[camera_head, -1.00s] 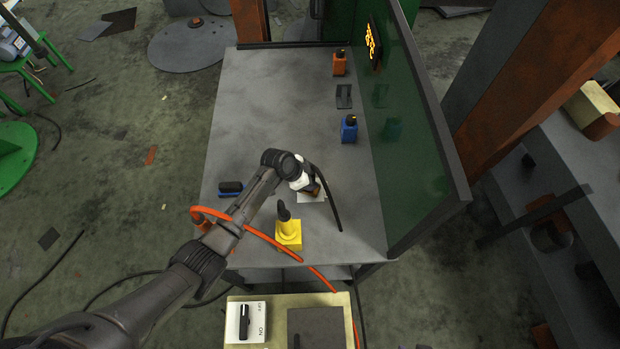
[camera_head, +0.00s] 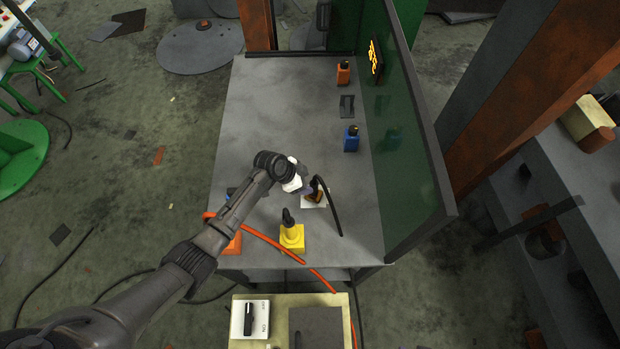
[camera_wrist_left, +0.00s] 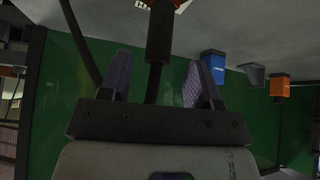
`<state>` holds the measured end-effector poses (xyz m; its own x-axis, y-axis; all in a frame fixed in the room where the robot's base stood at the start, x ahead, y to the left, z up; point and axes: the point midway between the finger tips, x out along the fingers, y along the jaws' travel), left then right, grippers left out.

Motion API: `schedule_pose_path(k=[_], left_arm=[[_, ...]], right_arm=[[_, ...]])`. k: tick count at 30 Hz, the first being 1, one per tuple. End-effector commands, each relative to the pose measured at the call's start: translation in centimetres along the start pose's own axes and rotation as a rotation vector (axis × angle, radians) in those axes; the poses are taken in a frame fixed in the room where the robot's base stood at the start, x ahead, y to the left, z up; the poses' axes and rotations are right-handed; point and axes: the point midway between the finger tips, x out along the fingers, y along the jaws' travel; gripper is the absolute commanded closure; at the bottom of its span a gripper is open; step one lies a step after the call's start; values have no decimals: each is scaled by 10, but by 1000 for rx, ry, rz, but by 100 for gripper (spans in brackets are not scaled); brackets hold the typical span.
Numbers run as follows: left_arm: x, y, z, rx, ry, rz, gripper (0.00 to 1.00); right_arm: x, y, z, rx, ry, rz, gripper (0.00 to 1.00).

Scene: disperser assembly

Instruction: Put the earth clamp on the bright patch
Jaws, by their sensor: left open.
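The earth clamp (camera_head: 319,187), copper-orange and dark with a black cable, stands on the bright patch (camera_head: 308,202), a small pale square on the grey table. My left gripper (camera_head: 304,189) is open just left of the clamp in the head view. In the left wrist view the two purple-grey fingers of the gripper (camera_wrist_left: 158,65) are spread wide. A dark handle-like part, which looks like the clamp (camera_wrist_left: 160,35), shows beyond and between them, with no finger pressing on it. Whether the clamp's jaw grips the patch is too small to tell. My right gripper is not in view.
A yellow block with a dark top (camera_head: 291,238) stands in front of the patch. An orange hose (camera_head: 285,251) crosses the front.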

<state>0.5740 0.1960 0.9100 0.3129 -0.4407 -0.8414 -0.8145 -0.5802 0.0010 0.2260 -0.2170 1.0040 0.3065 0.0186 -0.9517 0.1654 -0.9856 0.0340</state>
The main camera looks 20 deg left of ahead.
Motion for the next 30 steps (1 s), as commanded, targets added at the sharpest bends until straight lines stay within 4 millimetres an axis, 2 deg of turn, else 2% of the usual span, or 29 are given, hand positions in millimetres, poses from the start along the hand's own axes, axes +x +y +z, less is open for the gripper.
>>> schedule_pose_path(k=[1, 3, 12, 19, 30], left_arm=[[-15, 0, -4, 0, -1, -1, 43], [-24, 0, -3, 1, -2, -2, 43], [-53, 0, -2, 2, -1, -1, 43], [-62, 0, -1, 2, 0, 0, 43], [-62, 0, 0, 1, 0, 0, 43]], right_arm=[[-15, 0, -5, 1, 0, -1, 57], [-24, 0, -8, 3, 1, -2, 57], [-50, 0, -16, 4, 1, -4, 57], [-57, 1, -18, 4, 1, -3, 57], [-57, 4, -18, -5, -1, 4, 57]])
